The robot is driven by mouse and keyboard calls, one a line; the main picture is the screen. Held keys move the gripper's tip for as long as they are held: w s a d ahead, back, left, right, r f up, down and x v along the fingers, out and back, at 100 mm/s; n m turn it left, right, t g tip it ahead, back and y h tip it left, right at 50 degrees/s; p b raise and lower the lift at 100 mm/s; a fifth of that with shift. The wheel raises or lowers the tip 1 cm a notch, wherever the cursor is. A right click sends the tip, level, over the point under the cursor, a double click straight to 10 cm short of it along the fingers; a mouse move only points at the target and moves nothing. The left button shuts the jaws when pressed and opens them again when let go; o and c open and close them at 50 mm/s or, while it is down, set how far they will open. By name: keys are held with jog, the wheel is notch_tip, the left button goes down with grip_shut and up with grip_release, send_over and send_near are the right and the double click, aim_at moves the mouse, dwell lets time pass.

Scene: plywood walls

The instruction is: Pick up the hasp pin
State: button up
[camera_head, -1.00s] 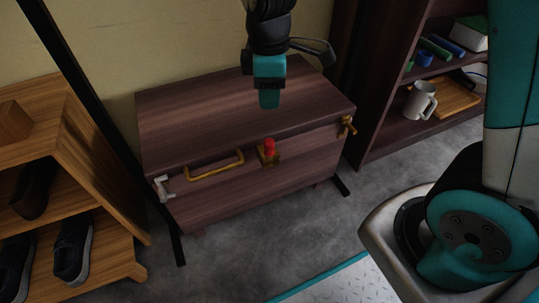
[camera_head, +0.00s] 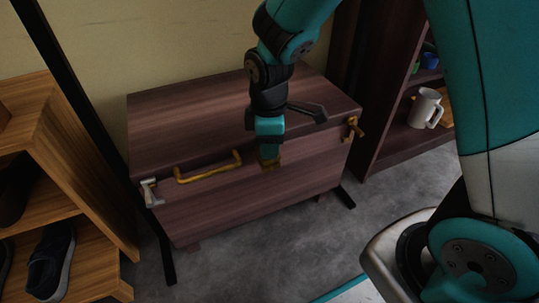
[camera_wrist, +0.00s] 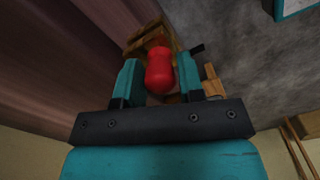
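The red hasp pin (camera_wrist: 159,70) shows in the wrist view between the two teal fingers of my gripper (camera_wrist: 158,78). A narrow gap seems to show on either side of it, so the fingers look open around it. The brass hasp (camera_wrist: 148,38) is behind the pin on the chest front. In the head view my gripper (camera_head: 269,141) is right over the hasp (camera_head: 270,163) and hides the red pin. The hasp is on the front of the dark wooden chest (camera_head: 190,112).
The chest front also has a yellow handle (camera_head: 209,171), a silver latch (camera_head: 150,192) at left and a brass latch (camera_head: 354,130) at right. A shoe rack (camera_head: 95,215) stands at left. A shelf with a white mug (camera_head: 425,108) stands at right.

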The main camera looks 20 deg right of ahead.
jog(key=shift+f, duration=0.1)
jog(key=c, duration=0.6)
jog(key=shift+o, duration=0.2)
notch_tip(320, 180, up, 10)
jog(key=p, duration=0.6)
